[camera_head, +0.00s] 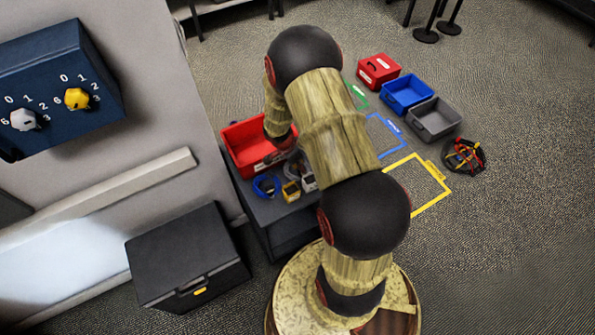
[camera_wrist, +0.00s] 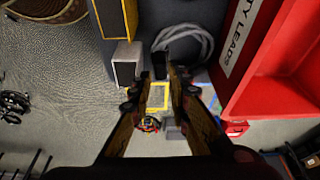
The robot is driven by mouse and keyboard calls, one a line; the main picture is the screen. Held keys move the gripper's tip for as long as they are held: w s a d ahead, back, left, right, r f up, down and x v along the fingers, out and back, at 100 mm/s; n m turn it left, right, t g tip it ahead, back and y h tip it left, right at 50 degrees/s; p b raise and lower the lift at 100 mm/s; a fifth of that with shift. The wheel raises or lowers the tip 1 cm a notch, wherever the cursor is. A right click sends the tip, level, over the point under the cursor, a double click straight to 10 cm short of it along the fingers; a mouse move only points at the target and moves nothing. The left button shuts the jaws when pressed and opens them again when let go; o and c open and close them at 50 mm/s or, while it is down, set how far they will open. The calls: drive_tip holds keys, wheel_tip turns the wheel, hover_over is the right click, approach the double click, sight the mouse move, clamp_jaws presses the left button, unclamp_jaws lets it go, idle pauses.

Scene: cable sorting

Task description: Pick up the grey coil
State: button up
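The grey coil (camera_wrist: 207,42) lies on the dark top of a low stand in the wrist view, beside the red bin. In the head view a small part of the grey coil (camera_head: 292,165) seems to show, mostly hidden by my arm. My gripper (camera_wrist: 161,70) reaches in from the bottom of the wrist view, its two fingers apart with a gap between them. The fingertips are at the near edge of the coil; I cannot tell whether they touch it. No cable shows between the fingers. In the head view my arm hides the fingertips.
The red bin (camera_head: 243,147) stands right behind the coil on the dark stand (camera_head: 262,211). Red, blue (camera_head: 407,92) and grey (camera_head: 434,119) boxes stand on the floor beyond.

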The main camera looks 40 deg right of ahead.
drive_tip(key=b+x, duration=0.1)
drive_tip(key=x, duration=0.2)
drive_tip(key=shift+w+f, duration=0.1)
drive_tip(key=shift+f, duration=0.25)
drive_tip(key=c, duration=0.3)
clamp_jaws()
idle(0.3)
